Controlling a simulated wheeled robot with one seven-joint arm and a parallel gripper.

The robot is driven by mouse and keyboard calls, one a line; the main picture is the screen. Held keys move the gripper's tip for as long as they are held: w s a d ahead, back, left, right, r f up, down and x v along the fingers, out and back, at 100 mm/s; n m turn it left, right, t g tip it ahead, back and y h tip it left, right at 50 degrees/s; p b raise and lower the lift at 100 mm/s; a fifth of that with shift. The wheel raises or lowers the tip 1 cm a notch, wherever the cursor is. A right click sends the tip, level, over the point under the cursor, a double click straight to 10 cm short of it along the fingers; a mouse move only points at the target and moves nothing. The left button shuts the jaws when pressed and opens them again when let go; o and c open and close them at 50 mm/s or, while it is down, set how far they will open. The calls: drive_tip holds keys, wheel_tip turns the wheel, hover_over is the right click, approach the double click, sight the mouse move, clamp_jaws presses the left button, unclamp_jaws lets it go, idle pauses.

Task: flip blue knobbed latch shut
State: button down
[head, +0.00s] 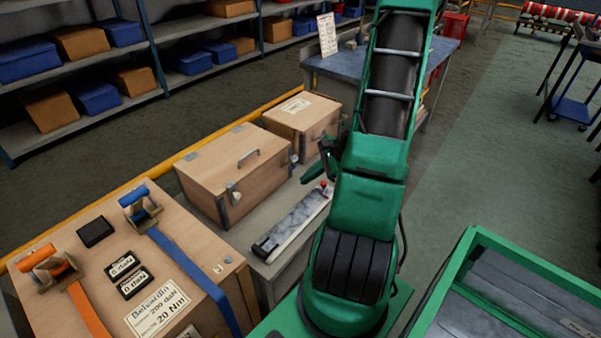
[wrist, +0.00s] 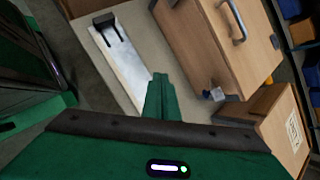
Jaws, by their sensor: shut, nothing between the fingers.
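A small latch with a pale knob that looks bluish (wrist: 217,94) sits low on the end of the larger wooden case (wrist: 190,50) in the wrist view. Its position is too small to read. In the head view this larger case (head: 232,172) shows a pale-knobbed fitting (head: 233,195) on its front; I cannot tell if it is the same latch. My gripper (wrist: 160,80) is shut and empty, over the bench beside the case, apart from the latch. In the head view my gripper (head: 318,170) is dark green, right of the case and partly hidden by my arm.
A smaller wooden case (head: 303,113) stands behind the larger one. A grey metal bar tool (head: 293,222) with a red knob lies on the bench. A crate (head: 165,262) with blue (head: 140,204) and orange (head: 47,262) strap buckles is at left. A green-edged tray (head: 500,285) is at right.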

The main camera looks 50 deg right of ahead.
drive_tip(key=s+d+f+m+t+h, duration=0.1)
drive_tip(key=d+f+m+t+h, duration=0.1)
drive_tip(key=d+f+m+t, duration=0.3)
drive_tip(key=d+f+m, duration=0.1)
drive_tip(key=d+m, duration=0.3)
drive_tip(key=m, duration=0.2)
drive_tip(key=shift+d+f+h, duration=0.3)
drive_tip(key=shift+f+h, duration=0.05)
drive_tip(key=shift+h, duration=0.05)
drive_tip(key=shift+w, duration=0.1)
drive_tip(key=x, duration=1)
drive_tip(key=shift+w+a, duration=0.15)
drive_tip(key=shift+w, duration=0.05)
drive_tip(key=shift+w+r, duration=1.2)
drive_tip(key=shift+r, duration=0.25)
drive_tip(key=shift+r, duration=0.1)
